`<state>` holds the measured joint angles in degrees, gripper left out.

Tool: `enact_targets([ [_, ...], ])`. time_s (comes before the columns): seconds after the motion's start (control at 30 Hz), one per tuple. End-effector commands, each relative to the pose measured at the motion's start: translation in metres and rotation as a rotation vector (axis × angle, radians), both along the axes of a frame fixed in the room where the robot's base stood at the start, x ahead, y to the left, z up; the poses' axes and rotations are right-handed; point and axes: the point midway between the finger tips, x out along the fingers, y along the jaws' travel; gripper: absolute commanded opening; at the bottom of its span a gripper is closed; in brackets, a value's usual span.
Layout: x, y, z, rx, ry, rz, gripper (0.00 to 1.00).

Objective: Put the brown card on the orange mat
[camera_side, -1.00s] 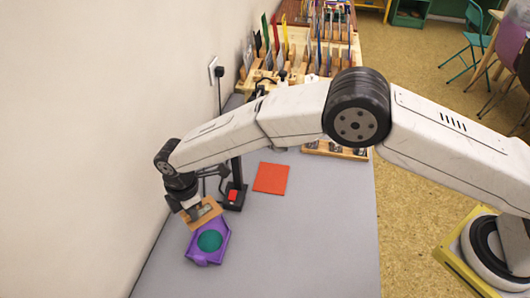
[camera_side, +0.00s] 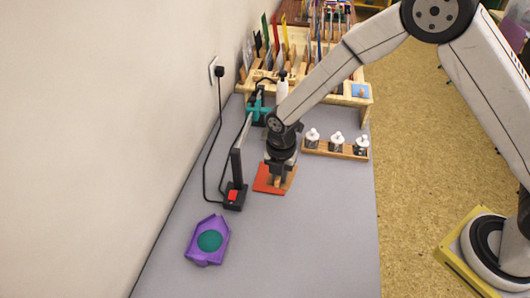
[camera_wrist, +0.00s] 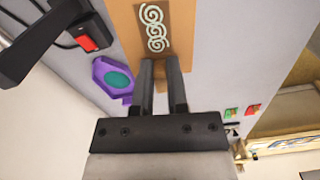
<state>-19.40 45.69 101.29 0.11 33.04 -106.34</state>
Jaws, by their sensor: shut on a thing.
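The brown card (camera_side: 290,180) is at my gripper (camera_side: 279,181), over the orange mat (camera_side: 262,186). In the wrist view my gripper (camera_wrist: 160,65) is shut on the near edge of the card (camera_wrist: 120,30). In the side view my gripper points down and hides part of the card and mat. I cannot tell whether the card touches the mat.
A purple inkpad tray (camera_side: 196,251) with a green pad lies at the front left. A black stand with a red button (camera_side: 233,195) is close left of the mat. A wooden rack of small bottles (camera_side: 337,150) stands behind right. The front right table is clear.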

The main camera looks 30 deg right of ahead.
Motion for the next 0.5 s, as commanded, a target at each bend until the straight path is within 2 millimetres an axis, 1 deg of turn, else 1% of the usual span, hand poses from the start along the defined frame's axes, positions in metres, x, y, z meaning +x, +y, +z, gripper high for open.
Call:
enact_targets([
  [0.03, -0.006, -0.011, 0.002, -0.001, 0.001, 0.018, 0.0],
  [0.2, -0.025, -0.04, 0.004, -0.001, 0.001, 0.093, 0.0],
  [0.33, -0.036, -0.054, 0.005, 0.0, 0.001, 0.133, 0.0],
  [0.5, -0.043, -0.062, 0.006, 0.0, -0.002, 0.16, 0.0],
])
